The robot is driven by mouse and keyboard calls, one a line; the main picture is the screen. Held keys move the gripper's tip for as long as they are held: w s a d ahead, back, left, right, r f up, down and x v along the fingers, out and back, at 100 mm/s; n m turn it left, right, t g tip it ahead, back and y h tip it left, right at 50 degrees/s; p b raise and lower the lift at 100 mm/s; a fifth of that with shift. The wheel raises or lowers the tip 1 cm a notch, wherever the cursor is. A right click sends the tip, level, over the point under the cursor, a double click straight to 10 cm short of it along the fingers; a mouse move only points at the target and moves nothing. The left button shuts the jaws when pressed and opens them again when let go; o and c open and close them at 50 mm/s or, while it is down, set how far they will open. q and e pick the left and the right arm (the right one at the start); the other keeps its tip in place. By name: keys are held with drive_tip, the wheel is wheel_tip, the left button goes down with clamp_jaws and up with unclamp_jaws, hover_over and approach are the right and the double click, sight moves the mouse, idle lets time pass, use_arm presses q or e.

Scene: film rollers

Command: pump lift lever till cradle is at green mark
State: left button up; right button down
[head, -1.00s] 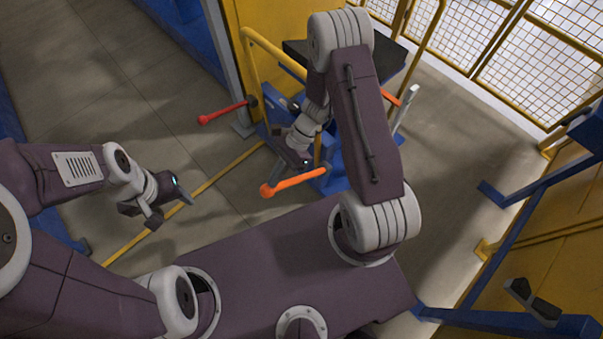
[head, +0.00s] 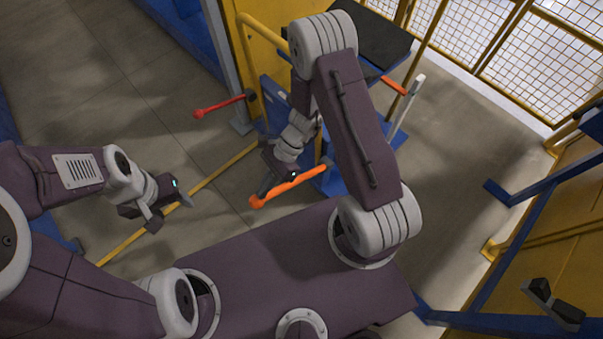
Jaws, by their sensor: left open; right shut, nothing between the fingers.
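The orange lever (head: 298,184) sticks out from the blue lift frame (head: 335,182) toward the lower left, ending in a rounded tip. My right gripper (head: 264,187) is shut with nothing in it, just above the lever near its tip; I cannot tell whether it touches. My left gripper (head: 171,211) is open and empty over the floor, left of and apart from the lever. A black flat plate (head: 385,45) on the lift, partly behind my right arm, may be the cradle. I see no green mark.
A red-knobbed lever (head: 218,106) sticks out left of the lift. A yellow rail (head: 243,60) stands beside it. A pale upright post (head: 408,108) and an orange bar (head: 394,86) are on its right. Mesh fencing (head: 560,55) closes the back right. The left floor is clear.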

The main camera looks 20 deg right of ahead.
sight(259, 203)
drive_tip(key=a+f+b, duration=0.1)
drive_tip(key=f+b, duration=0.3)
drive_tip(key=s+a+f+b, duration=0.1)
drive_tip(key=f+b, duration=0.1)
drive_tip(key=shift+a, duration=0.35)
drive_tip(key=shift+r, duration=0.15)
